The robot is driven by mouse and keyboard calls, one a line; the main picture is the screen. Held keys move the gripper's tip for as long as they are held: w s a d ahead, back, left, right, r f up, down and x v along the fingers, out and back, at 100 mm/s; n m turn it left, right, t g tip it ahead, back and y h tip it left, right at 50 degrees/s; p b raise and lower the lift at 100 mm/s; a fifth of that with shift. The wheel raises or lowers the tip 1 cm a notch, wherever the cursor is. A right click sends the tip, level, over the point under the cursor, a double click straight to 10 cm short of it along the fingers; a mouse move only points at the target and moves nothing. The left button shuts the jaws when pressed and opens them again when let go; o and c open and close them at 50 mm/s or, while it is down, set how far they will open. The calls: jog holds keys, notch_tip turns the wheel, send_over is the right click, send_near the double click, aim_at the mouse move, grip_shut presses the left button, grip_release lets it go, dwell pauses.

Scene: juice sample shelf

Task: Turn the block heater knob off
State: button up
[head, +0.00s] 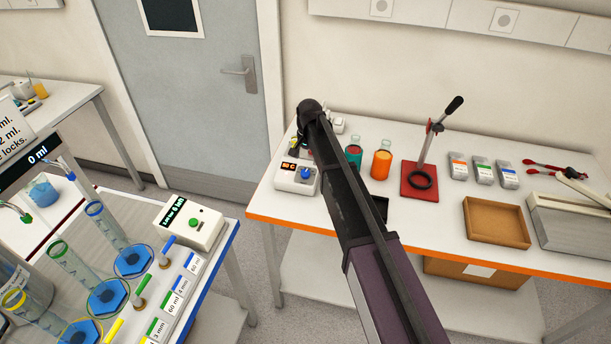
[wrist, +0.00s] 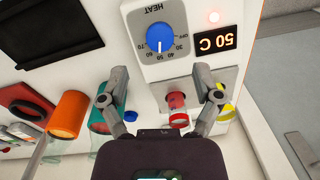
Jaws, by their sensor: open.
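The block heater (head: 297,179) is a white box on the orange-edged bench, left of my arm. Its blue knob (wrist: 160,32) shows in the wrist view under the word HEAT, with its white pointer at about 50 on the dial, away from OFF. The knob also shows in the head view (head: 305,173). The display (wrist: 215,41) reads 50 C and a small light glows beside it. My gripper (wrist: 161,80) is open, its fingers apart on either side of a red-topped piece (wrist: 176,101), with the knob beyond the fingertips. I cannot tell whether anything is touched.
A teal-filled jar (head: 354,154) and an orange jar (head: 381,160) stand right of the heater. Farther right are a red stand (head: 419,181), small labelled boxes and a brown tray (head: 495,222). Another bench with glass cylinders is at front left.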

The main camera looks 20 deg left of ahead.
aim_at(306, 172)
jog(key=shift+a+f+b, duration=0.15)
jog(key=shift+f+b, duration=2.55)
jog(key=shift+f, duration=0.3)
grip_shut()
